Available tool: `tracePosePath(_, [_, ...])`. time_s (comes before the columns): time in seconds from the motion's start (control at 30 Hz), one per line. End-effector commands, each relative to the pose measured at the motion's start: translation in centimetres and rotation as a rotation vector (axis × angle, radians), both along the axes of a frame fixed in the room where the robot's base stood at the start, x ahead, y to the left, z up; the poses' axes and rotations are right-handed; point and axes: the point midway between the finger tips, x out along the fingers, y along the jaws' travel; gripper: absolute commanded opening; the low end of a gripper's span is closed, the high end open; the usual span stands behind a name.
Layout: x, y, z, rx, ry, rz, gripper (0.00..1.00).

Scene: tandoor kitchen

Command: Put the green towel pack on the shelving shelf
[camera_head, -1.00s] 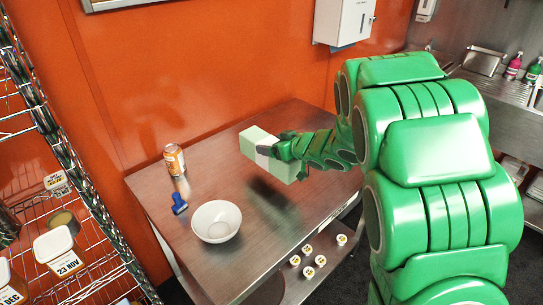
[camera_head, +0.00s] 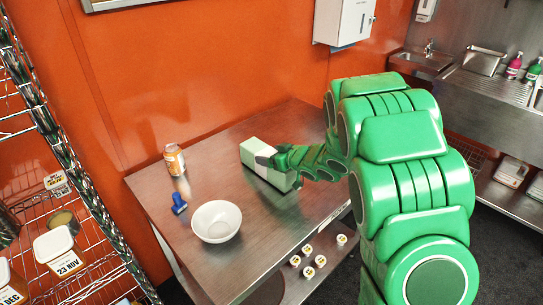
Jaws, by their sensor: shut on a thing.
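The pale green towel pack (camera_head: 252,152) is a long block with a white band, at the right part of the steel table (camera_head: 215,165). My gripper (camera_head: 268,160) reaches in from the right and is shut on the pack near its middle. The pack is at or very near the tabletop; I cannot tell if it touches. The fingers hide part of it. The wire shelving (camera_head: 92,205) stands at the left edge, apart from the table.
A can (camera_head: 174,160), a blue-handled tool (camera_head: 179,204) and a white bowl (camera_head: 216,222) stand on the table left of the pack. Labelled tubs (camera_head: 60,252) fill part of the shelving. Small jars (camera_head: 308,271) sit on the table's lower shelf. An orange wall (camera_head: 220,70) closes the back.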

Motion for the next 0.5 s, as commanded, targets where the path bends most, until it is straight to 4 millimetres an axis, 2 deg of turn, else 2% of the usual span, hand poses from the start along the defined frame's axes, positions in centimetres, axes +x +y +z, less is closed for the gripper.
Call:
tracePosePath(0.4, [0.0, 0.01, -0.46, 0.001, 0.0, 0.001, 0.35])
tracePosePath(0.43, [0.0, 0.01, -0.46, 0.0, 0.0, 0.001, 0.87])
tracePosePath(0.5, [-0.01, 0.01, -0.44, 0.0, 0.0, 0.001, 0.98])
